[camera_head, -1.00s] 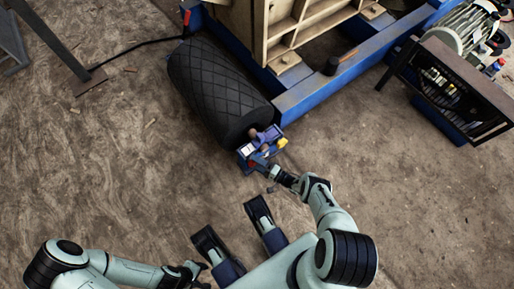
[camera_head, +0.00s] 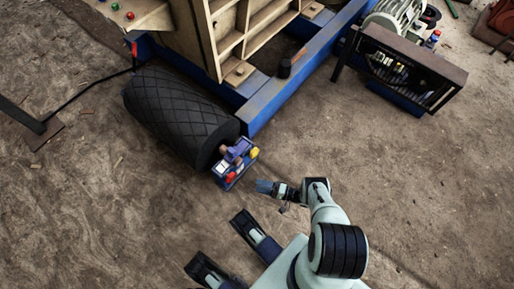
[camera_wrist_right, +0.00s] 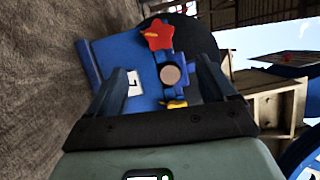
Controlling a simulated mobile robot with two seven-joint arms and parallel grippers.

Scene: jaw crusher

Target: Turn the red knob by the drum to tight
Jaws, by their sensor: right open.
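The red knob (camera_head: 231,177) sits on a small blue bracket (camera_head: 221,184) at the near end of the black drum (camera_head: 180,115). In the right wrist view it is a red star-shaped knob (camera_wrist_right: 158,35) at the upper middle, above a round grey bolt end (camera_wrist_right: 171,75). My right gripper (camera_head: 262,187) is to the right of the bracket in the head view, apart from it. In the wrist view its two fingers (camera_wrist_right: 163,82) are spread and nothing is between them in their grip; the knob shows beyond the fingertips.
A yellow part (camera_head: 254,153) sits on the bracket near the knob, and a white label (camera_wrist_right: 134,82) is on its blue plate. A blue frame beam (camera_head: 290,93) runs behind. Bare ground lies to the right.

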